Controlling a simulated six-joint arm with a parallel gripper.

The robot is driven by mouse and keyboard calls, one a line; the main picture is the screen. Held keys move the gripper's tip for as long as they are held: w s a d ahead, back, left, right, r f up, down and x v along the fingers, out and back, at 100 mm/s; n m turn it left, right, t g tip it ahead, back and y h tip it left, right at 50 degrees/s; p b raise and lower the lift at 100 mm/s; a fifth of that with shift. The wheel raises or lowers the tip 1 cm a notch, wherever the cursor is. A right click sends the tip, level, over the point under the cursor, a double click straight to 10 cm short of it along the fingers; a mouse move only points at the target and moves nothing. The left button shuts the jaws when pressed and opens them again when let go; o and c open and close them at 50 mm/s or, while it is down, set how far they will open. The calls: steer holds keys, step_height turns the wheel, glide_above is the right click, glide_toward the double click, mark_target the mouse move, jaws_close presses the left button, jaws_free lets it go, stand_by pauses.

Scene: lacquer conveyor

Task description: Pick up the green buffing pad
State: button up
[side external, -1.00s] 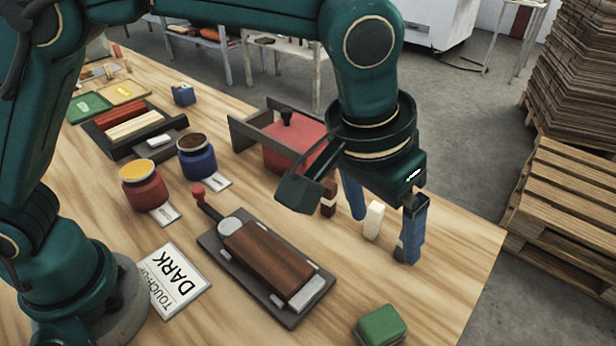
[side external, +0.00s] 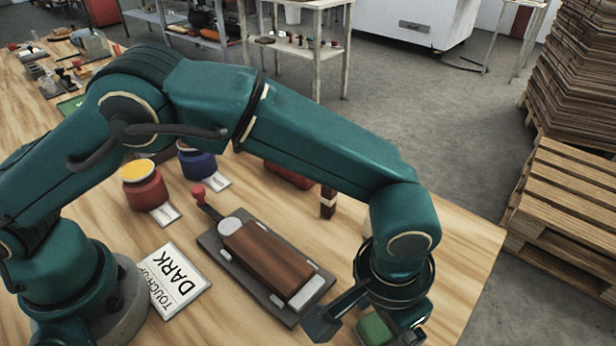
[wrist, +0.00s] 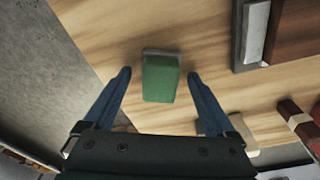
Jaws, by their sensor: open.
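The green buffing pad (side external: 374,329) is a small block with a grey underside, near the table's front edge in the side external view. In the wrist view the pad (wrist: 160,78) lies on the wood, between and slightly beyond the fingertips of my gripper (wrist: 158,75). My gripper is open, with two blue fingers apart from the pad on both sides. In the side external view my gripper is over the pad and hides part of it, and its fingertips are hard to make out.
A dark tray (side external: 206,240) holding a brown wooden block (side external: 268,260) lies left of the pad. A "DARK" card (side external: 173,280), a red jar (side external: 144,185) and a blue jar (side external: 197,161) stand further left. A brown-and-white block (side external: 328,203) stands behind. Bare table (side external: 465,232) lies to the right.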

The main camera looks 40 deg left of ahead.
jaws_close()
steer(key=shift+r, duration=0.5)
step_height(320, 180, up, 3)
steer(key=shift+r, duration=0.2)
steer(key=w+a+r, duration=0.4)
steer(key=a+r, duration=0.2)
steer(key=a, duration=0.5)
steer(key=shift+r, duration=0.3)
steer(key=shift+w, duration=0.1)
